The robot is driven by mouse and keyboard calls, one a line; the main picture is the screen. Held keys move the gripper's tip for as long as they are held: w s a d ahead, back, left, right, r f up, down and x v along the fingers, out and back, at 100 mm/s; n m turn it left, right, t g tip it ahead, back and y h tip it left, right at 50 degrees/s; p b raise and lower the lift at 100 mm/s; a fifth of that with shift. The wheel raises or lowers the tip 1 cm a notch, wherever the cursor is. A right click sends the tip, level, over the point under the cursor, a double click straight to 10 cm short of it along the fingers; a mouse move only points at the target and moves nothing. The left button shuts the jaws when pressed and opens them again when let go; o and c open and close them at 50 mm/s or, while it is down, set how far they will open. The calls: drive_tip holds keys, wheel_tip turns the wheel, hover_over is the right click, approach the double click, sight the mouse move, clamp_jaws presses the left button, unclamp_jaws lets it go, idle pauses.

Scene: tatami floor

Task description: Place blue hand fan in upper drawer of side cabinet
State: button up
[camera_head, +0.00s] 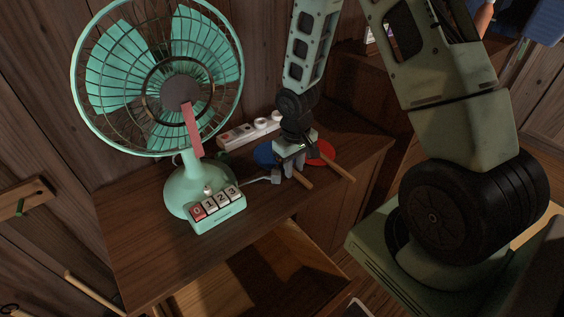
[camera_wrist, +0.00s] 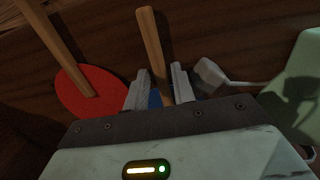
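The blue hand fan (camera_head: 264,153) lies on the top of the wooden side cabinet (camera_head: 140,235), its wooden handle (camera_head: 302,180) pointing toward the front edge. My gripper (camera_head: 284,168) is down over it and hides part of it. In the wrist view, the fingers of my gripper (camera_wrist: 161,90) stand apart on either side of the wooden handle (camera_wrist: 152,42), with a gap visible beside it; a bit of the blue fan (camera_wrist: 155,98) shows between them. The upper drawer (camera_head: 285,268) is pulled open below the cabinet top and its visible part looks empty.
A red hand fan (camera_head: 323,151) lies just right of the blue one; it also shows in the wrist view (camera_wrist: 75,97). A green electric fan (camera_head: 185,190) stands at the left. A white power strip (camera_head: 248,131) lies behind, and a grey plug with cable (camera_head: 272,176) is close to my gripper.

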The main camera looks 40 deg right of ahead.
drive_tip(key=shift+f, duration=0.15)
clamp_jaws()
